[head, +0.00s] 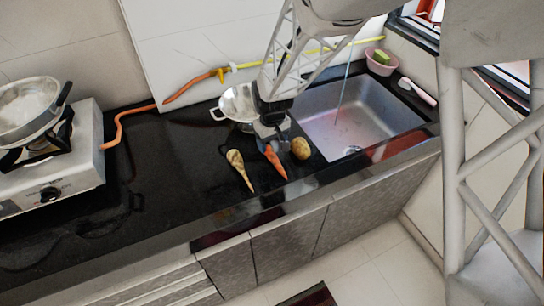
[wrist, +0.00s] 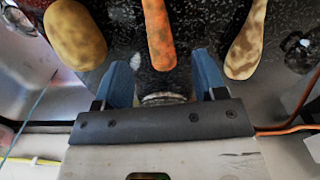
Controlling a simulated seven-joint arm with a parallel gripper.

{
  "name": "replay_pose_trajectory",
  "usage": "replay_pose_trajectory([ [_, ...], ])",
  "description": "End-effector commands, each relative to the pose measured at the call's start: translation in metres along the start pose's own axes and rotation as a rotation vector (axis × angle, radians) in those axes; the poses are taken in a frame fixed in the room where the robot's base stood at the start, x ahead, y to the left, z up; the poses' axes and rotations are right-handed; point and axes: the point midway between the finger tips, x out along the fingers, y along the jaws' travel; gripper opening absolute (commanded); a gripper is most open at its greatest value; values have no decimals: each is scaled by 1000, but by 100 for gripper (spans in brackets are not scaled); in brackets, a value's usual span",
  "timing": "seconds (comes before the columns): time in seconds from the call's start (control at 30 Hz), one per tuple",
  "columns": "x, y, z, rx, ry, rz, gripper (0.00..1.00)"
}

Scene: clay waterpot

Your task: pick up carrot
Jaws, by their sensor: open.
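The orange carrot (head: 276,163) lies on the black counter near the sink, between a parsnip-like root and a potato. In the wrist view the carrot (wrist: 158,34) lies ahead of my gripper, lined up between its two blue fingers. My gripper (head: 279,143) is over the carrot's back end in the head view, hiding part of it. In the wrist view my gripper (wrist: 163,78) is open with nothing held between its fingers. Whether a finger touches the carrot cannot be told.
A pale root (head: 239,168) lies left of the carrot and a potato (head: 301,149) lies right, both close to the fingers. A metal pan (head: 237,103) stands behind. The sink (head: 372,108) is at right, a stove (head: 60,165) at left. Counter between stove and root is clear.

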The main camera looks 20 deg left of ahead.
Motion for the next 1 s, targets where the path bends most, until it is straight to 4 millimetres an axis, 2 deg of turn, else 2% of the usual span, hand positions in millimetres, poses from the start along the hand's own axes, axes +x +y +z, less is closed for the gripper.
replay_pose_trajectory([
  [0.57, 12, 0, 0, 0, -2, 0, 64],
  [1.0, 54, 0, -1, 0, -1, 0, 64],
])
